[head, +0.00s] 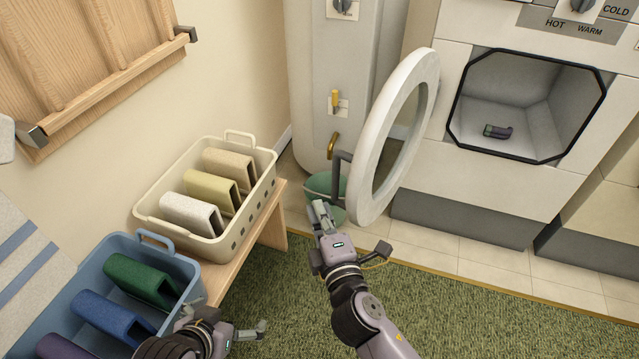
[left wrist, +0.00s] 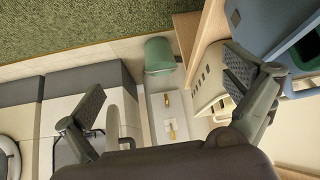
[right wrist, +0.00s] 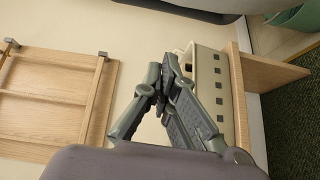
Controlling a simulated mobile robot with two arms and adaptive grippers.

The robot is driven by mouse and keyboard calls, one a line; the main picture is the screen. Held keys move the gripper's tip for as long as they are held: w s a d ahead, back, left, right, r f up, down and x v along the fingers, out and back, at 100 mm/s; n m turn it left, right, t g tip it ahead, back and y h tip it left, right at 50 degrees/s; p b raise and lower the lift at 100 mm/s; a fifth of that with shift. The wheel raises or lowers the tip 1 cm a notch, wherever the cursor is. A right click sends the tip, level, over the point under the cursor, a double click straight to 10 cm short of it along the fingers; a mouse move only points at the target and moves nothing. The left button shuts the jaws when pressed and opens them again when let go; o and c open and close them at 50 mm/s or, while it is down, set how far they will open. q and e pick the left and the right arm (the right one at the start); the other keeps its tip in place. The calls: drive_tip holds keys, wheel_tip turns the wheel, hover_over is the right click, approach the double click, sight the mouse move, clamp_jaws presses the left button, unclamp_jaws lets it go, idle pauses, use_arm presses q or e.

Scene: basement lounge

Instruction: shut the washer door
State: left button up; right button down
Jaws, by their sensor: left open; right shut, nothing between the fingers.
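The washer (head: 516,185) stands at the right in the head view, its dark-rimmed opening uncovered. Its door (head: 364,204), a thick pale ring, stands swung open to the left of the opening. A dark grey handle (head: 342,172) sticks out from the door's left side. My right gripper (head: 319,208) is shut and empty, just below the handle and left of the door's lower edge; whether it touches either is unclear. It also shows shut in the right wrist view (right wrist: 163,75). My left gripper (head: 246,331) is open and empty at the bottom, beside the blue basket.
A cream basket (head: 235,239) and a blue basket (head: 196,304) with folded cloths stand on a wooden bench (head: 272,238) at the left. A green bucket (head: 322,186) stands behind my right gripper. A small purple-green item (head: 497,131) lies inside the washer. Carpet is clear at lower right.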

use_arm(q)
drive_tip(key=w+d+r+t+h+b, duration=0.1)
drive_tip(key=w+d+r+t+b, duration=0.1)
drive_tip(key=w+r+t, duration=0.3)
drive_tip(key=shift+w+d+r, duration=0.25)
drive_tip(key=shift+w+r, duration=0.55)
drive_tip(key=shift+r, duration=0.1)
use_arm(e)
drive_tip(key=w+r, duration=0.1)
drive_tip(key=w, duration=0.7)
drive_tip(key=shift+d+r, duration=0.25)
use_arm(q)
drive_tip(key=shift+s, duration=0.1)
use_arm(e)
drive_tip(key=shift+s+d, duration=0.1)
